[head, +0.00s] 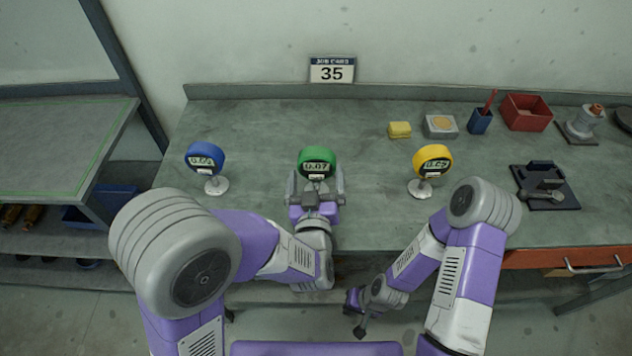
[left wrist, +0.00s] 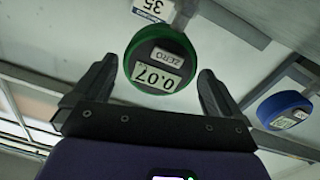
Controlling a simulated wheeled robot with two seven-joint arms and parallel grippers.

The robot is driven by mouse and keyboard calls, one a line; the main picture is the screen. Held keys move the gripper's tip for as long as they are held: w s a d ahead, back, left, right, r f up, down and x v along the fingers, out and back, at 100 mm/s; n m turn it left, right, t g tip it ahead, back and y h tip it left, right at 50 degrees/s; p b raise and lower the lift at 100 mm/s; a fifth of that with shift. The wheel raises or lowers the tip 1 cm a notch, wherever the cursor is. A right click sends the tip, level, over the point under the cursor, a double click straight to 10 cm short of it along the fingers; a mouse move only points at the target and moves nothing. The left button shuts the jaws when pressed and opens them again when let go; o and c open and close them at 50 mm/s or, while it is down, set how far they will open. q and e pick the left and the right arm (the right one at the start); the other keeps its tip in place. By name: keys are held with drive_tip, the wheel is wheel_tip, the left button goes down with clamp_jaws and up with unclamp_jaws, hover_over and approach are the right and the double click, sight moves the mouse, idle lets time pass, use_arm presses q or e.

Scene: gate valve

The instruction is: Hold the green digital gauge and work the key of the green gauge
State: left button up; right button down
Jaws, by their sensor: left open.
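The green digital gauge (head: 317,155) stands on the bench in the middle, its display reading 0.07. In the left wrist view the green gauge (left wrist: 139,46) appears tilted, with its pale key (left wrist: 167,58) marked ZERO beside the display. My left gripper (head: 316,178) is open in front of the green gauge. In the left wrist view its two fingers lie on either side of the gauge, with gaps visible. The gauge's stand is hidden behind the gripper in the head view. My right gripper (head: 359,314) hangs low before the bench, away from the gauges; its jaws are too small to read.
A blue gauge (head: 205,157) stands left and a yellow gauge (head: 433,160) right of the green one. A job card (head: 332,69) reads 35. A yellow sponge (head: 399,130), blue cup (head: 479,121) and red bin (head: 527,112) sit back right. Bench between gauges is clear.

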use_arm(q)
drive_tip(key=w, duration=0.6)
drive_tip(key=shift+w+d, duration=0.1)
drive_tip(key=shift+w, duration=0.05)
drive_tip(key=c, duration=1)
drive_tip(key=shift+o, duration=0.2)
drive_tip(key=shift+f, duration=0.1)
idle(1.0)
